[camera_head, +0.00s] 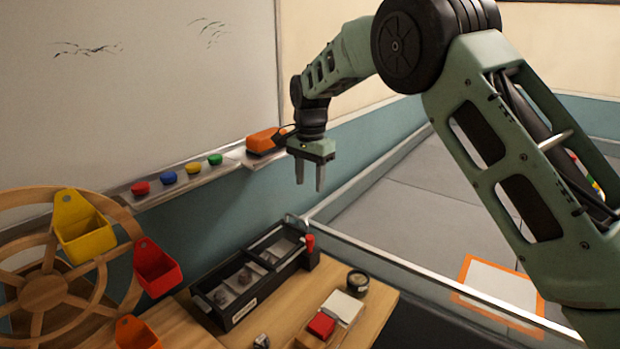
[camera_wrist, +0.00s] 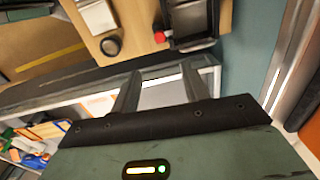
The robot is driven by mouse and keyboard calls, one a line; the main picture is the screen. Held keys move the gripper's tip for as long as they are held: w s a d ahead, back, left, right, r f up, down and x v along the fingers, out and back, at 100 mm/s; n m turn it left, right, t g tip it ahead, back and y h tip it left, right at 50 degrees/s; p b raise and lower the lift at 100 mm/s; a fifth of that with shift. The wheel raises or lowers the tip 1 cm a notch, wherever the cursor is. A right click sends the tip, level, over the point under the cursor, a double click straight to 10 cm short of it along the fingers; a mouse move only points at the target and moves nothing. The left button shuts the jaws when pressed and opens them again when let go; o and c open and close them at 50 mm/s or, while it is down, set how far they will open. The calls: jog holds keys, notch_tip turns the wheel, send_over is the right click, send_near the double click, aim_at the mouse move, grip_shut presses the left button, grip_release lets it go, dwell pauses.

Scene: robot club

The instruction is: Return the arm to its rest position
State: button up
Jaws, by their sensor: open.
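My gripper (camera_head: 309,182) hangs from my green arm in the middle of the head view, fingers pointing down. It is open and nothing shows between its fingers. It is in the air above the far end of the black tray (camera_head: 238,312), in front of the teal wall. In the wrist view my gripper (camera_wrist: 160,80) shows two spread fingers with a gap between them. The tray (camera_wrist: 188,44) lies beyond the fingers there.
A wooden table (camera_head: 372,318) holds the tray, a red block (camera_head: 321,325) and a dark round object (camera_head: 357,282). A wooden wheel (camera_head: 43,292) with yellow (camera_head: 82,228) and red (camera_head: 157,270) bins stands left. An orange eraser (camera_head: 266,140) lies on the whiteboard ledge. Grey floor (camera_head: 420,220) lies right.

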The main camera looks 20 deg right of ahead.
jog(key=shift+r, duration=0.25)
jog(key=s+a+r+n+y, duration=0.15)
jog(key=s+a+n, duration=0.35)
jog(key=s, duration=0.6)
jog(key=s+a+r+n, duration=0.2)
jog(key=s+a+n, duration=0.3)
jog(key=s, duration=0.6)
jog(key=s+d+f+n, duration=0.2)
jog(key=s+n, duration=0.2)
jog(key=s, duration=0.6)
jog(key=s+d+f+n, duration=0.1)
jog(key=s+n, duration=0.3)
jog(key=s, duration=0.6)
jog(key=shift+s+d+f+n+h, duration=0.35)
jog(key=shift+s+n+h, duration=0.05)
jog(key=shift+h, duration=0.05)
